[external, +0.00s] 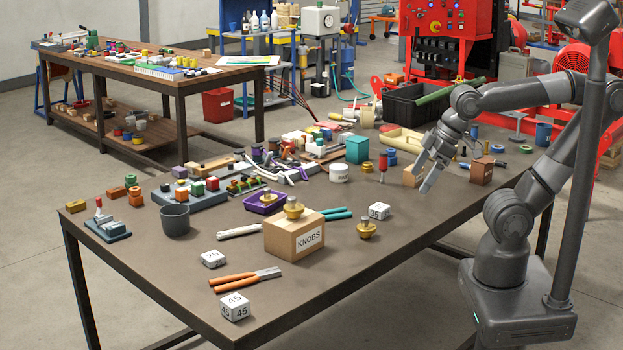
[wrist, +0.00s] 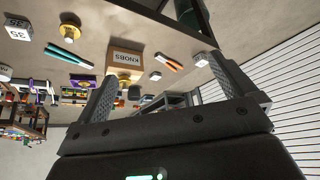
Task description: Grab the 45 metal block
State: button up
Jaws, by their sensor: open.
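The 45 metal block (external: 235,307) is a pale cube with 45 on its faces, near the front left corner of the table, beside orange-handled pliers (external: 245,279). In the wrist view, a pale block (wrist: 201,58) by the orange pliers appears to be it; its number is unreadable there. My gripper (external: 428,178) is open and empty above the right part of the table, far from the block. Its fingers (wrist: 163,68) spread wide in the wrist view. Similar blocks are the 25 block (external: 213,259) and the 35 block (external: 379,211).
A KNOBS box (external: 295,236) with a brass knob on top stands between my gripper and the 45 block. Another brass knob (external: 366,230) and a grey cup (external: 175,220) stand on the table. The front strip of tabletop is mostly clear.

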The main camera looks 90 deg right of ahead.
jog(key=c, duration=0.5)
jog(key=w+a+f+m+g+y, duration=0.1)
jog(key=w+a+f+m+y, duration=0.2)
jog(key=w+a+m+y, duration=0.5)
jog(key=w+a+f+m+y, duration=0.1)
jog(key=w+a+f+m, duration=0.35)
jog(key=w, duration=0.85)
jog(key=m+t, duration=0.5)
jog(key=m, duration=1)
send_near(225, 310)
jog(key=shift+s+d+r, duration=0.1)
jog(key=shift+s+r, duration=0.2)
jog(key=shift+s, duration=0.2)
jog(key=shift+s+r, duration=0.35)
jog(key=shift+s, duration=0.15)
jog(key=shift+w+f, duration=0.25)
jog(key=x, duration=0.5)
jog(key=shift+t, duration=0.3)
jog(key=shift+x, duration=2.6)
